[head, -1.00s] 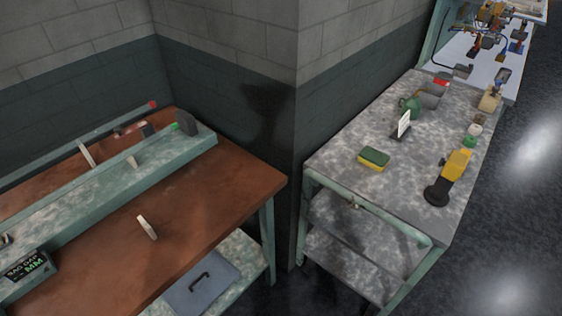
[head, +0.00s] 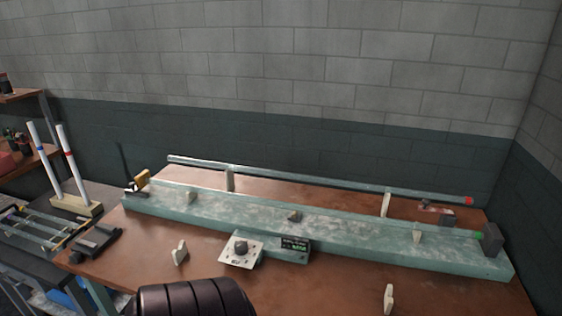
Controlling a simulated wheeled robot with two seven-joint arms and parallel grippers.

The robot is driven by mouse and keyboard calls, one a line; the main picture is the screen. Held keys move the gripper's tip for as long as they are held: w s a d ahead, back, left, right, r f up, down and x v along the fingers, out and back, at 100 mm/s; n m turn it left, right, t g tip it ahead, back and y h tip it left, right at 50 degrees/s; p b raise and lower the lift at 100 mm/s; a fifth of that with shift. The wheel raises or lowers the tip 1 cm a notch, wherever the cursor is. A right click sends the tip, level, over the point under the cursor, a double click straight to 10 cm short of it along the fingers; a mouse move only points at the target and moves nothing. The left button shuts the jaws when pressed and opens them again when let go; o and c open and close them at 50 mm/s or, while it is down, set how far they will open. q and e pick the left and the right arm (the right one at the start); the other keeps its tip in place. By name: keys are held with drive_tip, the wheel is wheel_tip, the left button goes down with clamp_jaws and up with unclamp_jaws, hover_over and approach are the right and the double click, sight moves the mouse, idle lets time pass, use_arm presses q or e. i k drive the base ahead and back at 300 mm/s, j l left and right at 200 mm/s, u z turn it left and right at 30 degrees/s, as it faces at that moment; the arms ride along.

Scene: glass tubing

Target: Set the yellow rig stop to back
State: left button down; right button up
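The teal rig (head: 320,230) runs along the brown bench. At its left end is a small yellow part (head: 142,179), which looks like the yellow rig stop, with a dark piece (head: 136,191) beside it. It is too small to tell which setting the stop is in. At the rig's right end is a dark block (head: 491,239) with a green tip (head: 479,235). Neither of my grippers is in view.
A long glass tube (head: 300,179) with a red end (head: 469,201) rests on upright supports behind the rig. A knob panel (head: 241,250) and a small display (head: 295,244) are at the rig's front. Two white rods (head: 45,157) stand left.

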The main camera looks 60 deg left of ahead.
sight(139, 180)
drive_tip(key=u, duration=3.1)
